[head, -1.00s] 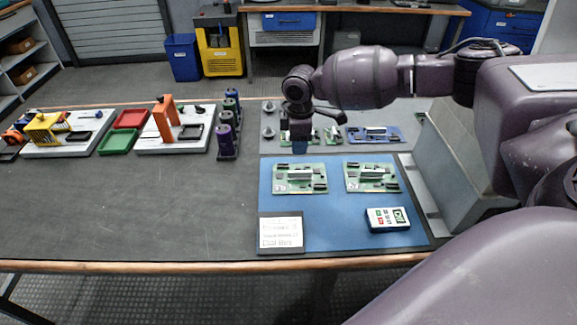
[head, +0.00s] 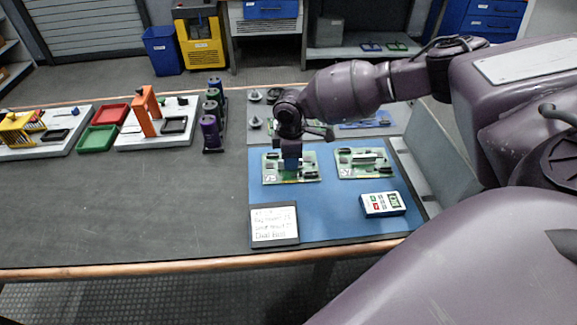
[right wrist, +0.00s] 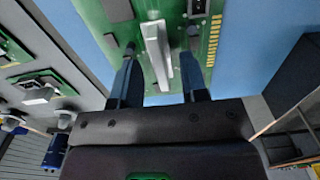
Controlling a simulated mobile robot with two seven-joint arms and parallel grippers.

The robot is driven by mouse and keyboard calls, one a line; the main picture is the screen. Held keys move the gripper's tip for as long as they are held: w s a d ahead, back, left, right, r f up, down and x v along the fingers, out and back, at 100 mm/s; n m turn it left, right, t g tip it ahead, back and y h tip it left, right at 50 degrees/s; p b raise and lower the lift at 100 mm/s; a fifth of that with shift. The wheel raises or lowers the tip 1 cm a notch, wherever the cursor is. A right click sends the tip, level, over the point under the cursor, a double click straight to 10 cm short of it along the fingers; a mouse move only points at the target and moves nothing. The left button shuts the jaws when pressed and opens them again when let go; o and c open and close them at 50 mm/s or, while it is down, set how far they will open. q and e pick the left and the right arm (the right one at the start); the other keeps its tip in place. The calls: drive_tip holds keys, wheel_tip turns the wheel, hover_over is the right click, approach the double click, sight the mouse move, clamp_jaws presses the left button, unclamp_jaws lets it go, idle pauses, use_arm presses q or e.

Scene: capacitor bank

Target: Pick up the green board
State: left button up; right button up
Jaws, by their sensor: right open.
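Two green boards lie on the blue mat (head: 335,213) in the head view: a left one (head: 308,176) and a right one (head: 372,172). My right gripper (head: 291,164) points down over the left board and hides part of it. In the right wrist view, my open fingers (right wrist: 160,58) stand on either side of the long white connector (right wrist: 156,45) on a green board (right wrist: 205,45). Nothing is between the fingers except that connector, and I cannot tell whether they touch the board. My left gripper is out of view.
A white handheld meter (head: 382,204) and a note card (head: 274,223) lie on the mat. More boards, including a blue one (head: 365,123), lie on the grey area behind. The table's front left is clear.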

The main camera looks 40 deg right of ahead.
drive_tip(key=shift+f, duration=0.3)
drive_tip(key=shift+r, duration=0.1)
clamp_jaws()
